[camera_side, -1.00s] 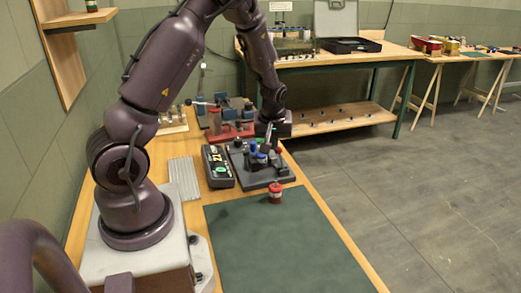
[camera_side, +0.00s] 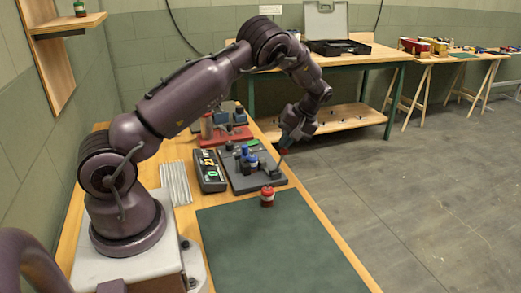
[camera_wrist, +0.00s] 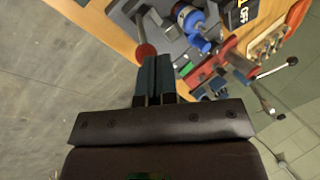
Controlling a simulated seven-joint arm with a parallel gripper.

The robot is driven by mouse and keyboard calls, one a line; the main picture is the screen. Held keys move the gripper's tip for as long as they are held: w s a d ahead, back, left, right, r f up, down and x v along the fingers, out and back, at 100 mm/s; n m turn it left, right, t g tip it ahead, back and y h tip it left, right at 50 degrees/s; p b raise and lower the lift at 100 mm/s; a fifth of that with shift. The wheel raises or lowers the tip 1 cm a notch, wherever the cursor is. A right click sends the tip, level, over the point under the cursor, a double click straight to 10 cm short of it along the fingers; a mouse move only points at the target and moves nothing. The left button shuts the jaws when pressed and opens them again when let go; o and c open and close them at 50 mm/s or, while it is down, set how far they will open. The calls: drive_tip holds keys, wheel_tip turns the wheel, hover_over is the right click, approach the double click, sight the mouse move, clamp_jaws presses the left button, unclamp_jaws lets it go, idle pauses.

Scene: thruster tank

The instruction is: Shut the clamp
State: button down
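The clamp stands on a dark grey base plate (camera_side: 247,180) on the bench. Its thin lever (camera_side: 282,163) leans out to the right at the plate's right side, with a red knob at the tip. In the wrist view the red knob (camera_wrist: 146,51) is just left of my fingertips, apparently touching or very close. A blue cylinder (camera_side: 250,162) stands on the plate, and it also shows in the wrist view (camera_wrist: 192,18). My gripper (camera_side: 286,146) is at the lever's top. Its two dark teal fingers (camera_wrist: 154,62) are together with nothing visible between them.
A black box with a lit display (camera_side: 211,172) lies left of the plate. A red fixture (camera_side: 222,137) stands behind. A small red-capped container (camera_side: 267,197) stands at the edge of the green mat (camera_side: 275,245), which is otherwise clear. Open floor lies right.

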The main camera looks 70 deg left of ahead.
drive_tip(key=shift+r, duration=0.75)
drive_tip(key=shift+s+a+r, duration=0.1)
drive_tip(key=shift+r, duration=0.15)
drive_tip(key=r, duration=0.4)
drive_tip(key=shift+s+a, duration=0.25)
drive_tip(key=shift+s, duration=0.15)
drive_tip(key=w+v, duration=0.1)
drive_tip(key=v, duration=0.8)
drive_tip(key=shift+f, duration=0.15)
